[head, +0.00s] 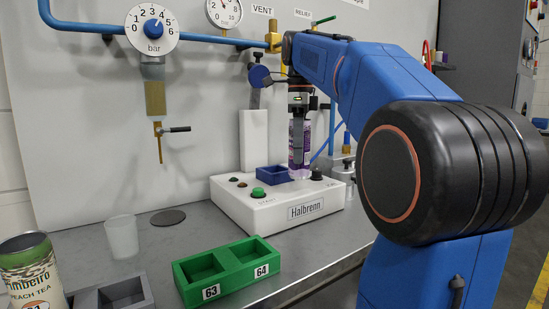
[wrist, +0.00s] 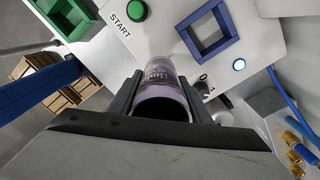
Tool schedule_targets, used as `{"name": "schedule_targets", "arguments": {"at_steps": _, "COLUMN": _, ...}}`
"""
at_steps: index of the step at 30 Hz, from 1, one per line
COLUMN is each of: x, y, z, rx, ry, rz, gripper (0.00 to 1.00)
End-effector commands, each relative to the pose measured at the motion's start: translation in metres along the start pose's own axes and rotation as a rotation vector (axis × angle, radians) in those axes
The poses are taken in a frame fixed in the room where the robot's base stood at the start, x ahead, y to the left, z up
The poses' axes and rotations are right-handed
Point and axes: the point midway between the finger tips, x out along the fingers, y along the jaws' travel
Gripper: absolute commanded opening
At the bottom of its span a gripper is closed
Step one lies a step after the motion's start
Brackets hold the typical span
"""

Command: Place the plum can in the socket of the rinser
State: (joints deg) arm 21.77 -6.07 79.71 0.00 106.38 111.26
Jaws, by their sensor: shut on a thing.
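The plum can (head: 305,143) is upright in my gripper (head: 299,122), which points down over the white rinser (head: 285,214) labelled Haibrenn. The can also shows between the dark fingers of my gripper (wrist: 160,96) in the wrist view, with the can's purple wall (wrist: 158,72) facing the machine. The blue square socket (head: 265,179) sits on top of the rinser, left of the can in the head view. In the wrist view the socket (wrist: 189,42) is empty and the can is beside it, not over it. The gap under the can is hard to judge.
A green START button (head: 258,193) and a black knob (head: 316,174) are on the rinser top. A green two-pocket holder (head: 226,285), a clear cup (head: 122,237), a grey tray (head: 85,301) and a peach tea can (head: 32,275) stand front left. Pipes and gauges line the wall.

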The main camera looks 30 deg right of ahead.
Motion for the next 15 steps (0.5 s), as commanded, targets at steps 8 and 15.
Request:
{"name": "schedule_targets", "arguments": {"at_steps": 8, "x": 0.001, "y": -0.042, "z": 0.043, "rx": -0.002, "ry": 0.000, "rz": 0.001, "gripper": 0.23}}
{"name": "schedule_targets", "arguments": {"at_steps": 15, "x": 0.000, "y": -0.071, "z": 0.071, "rx": -0.001, "ry": 0.000, "rz": 0.000, "gripper": 0.23}}
